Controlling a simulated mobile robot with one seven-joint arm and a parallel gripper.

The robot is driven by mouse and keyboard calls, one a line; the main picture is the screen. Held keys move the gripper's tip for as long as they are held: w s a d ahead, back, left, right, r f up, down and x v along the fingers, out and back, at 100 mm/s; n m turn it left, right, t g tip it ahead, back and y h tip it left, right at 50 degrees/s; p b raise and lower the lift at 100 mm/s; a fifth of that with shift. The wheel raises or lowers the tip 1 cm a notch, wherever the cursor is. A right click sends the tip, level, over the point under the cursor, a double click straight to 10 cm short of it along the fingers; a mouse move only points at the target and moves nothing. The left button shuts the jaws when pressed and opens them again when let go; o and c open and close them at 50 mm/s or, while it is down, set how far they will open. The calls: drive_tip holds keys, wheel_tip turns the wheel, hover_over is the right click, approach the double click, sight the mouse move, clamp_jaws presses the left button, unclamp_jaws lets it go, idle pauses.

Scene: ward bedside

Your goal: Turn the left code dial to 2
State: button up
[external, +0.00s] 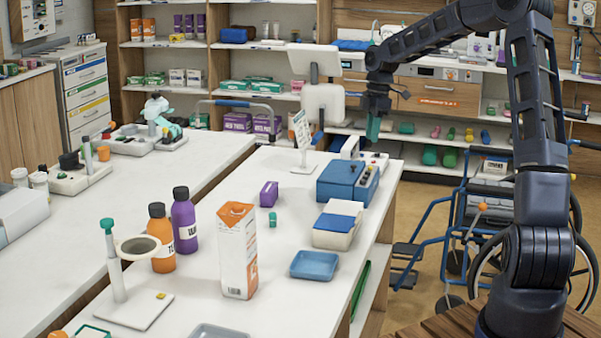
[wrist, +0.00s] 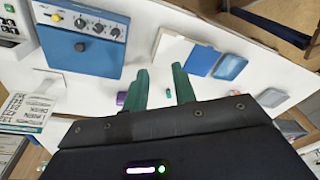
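The blue box with the code dials (external: 341,176) stands on the white table in the external view. It also shows at the upper left of the wrist view (wrist: 75,62). Its pale panel (wrist: 70,14) carries three dark dials in a row: (wrist: 80,22) is the left dial in the picture, with a middle dial (wrist: 98,27) and a right dial (wrist: 115,32) beside it. Their numbers are too small to read.
A white sign (external: 303,138) stands behind the box. A white case with a blue lid (external: 335,232), a blue tray (external: 313,265), a purple carton (external: 269,194) and a small green cylinder (external: 272,219) are nearby. A wheelchair (external: 480,215) stands right of the table.

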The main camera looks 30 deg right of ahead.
sight(363, 180)
drive_tip(key=w+d+f+n+y, duration=0.3)
drive_tip(key=w+d+f, duration=0.4)
drive_tip(key=w+d, duration=0.1)
drive_tip(key=x, duration=1)
drive_tip(key=shift+w+f, duration=0.15)
drive_tip(key=shift+f, duration=0.15)
drive_tip(key=shift+c, duration=0.2)
clamp_jaws()
